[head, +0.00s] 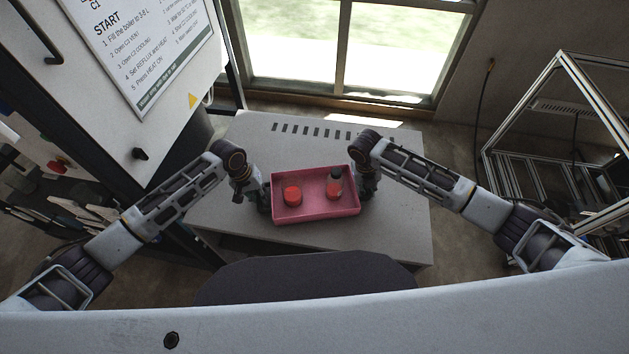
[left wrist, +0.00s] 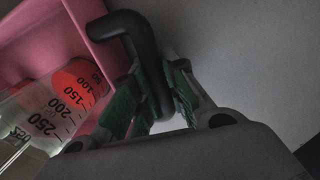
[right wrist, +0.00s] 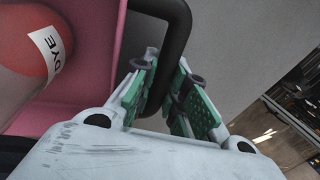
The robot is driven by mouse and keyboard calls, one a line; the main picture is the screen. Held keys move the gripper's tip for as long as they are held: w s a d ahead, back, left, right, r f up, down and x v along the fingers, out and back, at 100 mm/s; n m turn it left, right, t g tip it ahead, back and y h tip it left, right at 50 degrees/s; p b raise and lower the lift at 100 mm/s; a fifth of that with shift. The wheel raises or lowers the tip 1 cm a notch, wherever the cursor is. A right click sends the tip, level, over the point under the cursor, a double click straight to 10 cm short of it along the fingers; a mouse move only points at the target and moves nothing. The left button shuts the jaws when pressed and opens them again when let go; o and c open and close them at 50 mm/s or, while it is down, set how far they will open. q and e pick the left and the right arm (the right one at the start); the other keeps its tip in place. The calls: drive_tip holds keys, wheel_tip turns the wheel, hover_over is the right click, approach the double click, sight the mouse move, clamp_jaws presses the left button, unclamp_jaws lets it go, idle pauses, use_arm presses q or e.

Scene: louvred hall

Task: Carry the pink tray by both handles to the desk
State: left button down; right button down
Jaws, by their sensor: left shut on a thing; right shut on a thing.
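The pink tray (head: 316,214) is over the grey desk (head: 398,225) in the head view; I cannot tell whether it touches the top. In it are a beaker of red liquid (head: 293,196) on the left and a red bottle with a dark cap (head: 334,187) on the right. My left gripper (head: 264,197) is shut on the tray's dark left handle (left wrist: 137,36). My right gripper (head: 367,186) is shut on the dark right handle (right wrist: 177,38). The beaker (left wrist: 72,88) and the labelled bottle (right wrist: 32,42) also show in the wrist views.
A white cabinet with an instruction board (head: 140,45) stands at the left. A metal frame rack (head: 560,140) stands at the right. A window (head: 345,45) is behind the desk. The desk top around the tray looks clear, with slots near its far edge.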

use_arm(q)
drive_tip(key=shift+a+f, duration=0.1)
drive_tip(key=shift+f, duration=0.1)
use_arm(e)
drive_tip(key=shift+d+f, duration=0.15)
drive_tip(key=shift+f, duration=0.1)
use_arm(q)
drive_tip(key=c, duration=1.9)
unclamp_jaws()
drive_tip(key=shift+f, duration=0.1)
use_arm(e)
drive_tip(key=c, duration=1.9)
unclamp_jaws()
use_arm(q)
drive_tip(key=o, duration=0.5)
drive_tip(key=shift+c, duration=0.2)
use_arm(e)
drive_tip(key=o, duration=0.5)
drive_tip(key=shift+c, duration=0.2)
use_arm(q)
drive_tip(key=shift+r, duration=0.2)
wheel_tip(320, 180, up, 8)
drive_tip(key=a, duration=0.1)
drive_tip(key=shift+a+f, duration=0.2)
use_arm(e)
drive_tip(key=shift+r, duration=0.1)
wheel_tip(320, 180, up, 12)
drive_tip(key=a, duration=0.2)
drive_tip(key=shift+a+f, duration=0.2)
drive_tip(key=shift+a, duration=0.1)
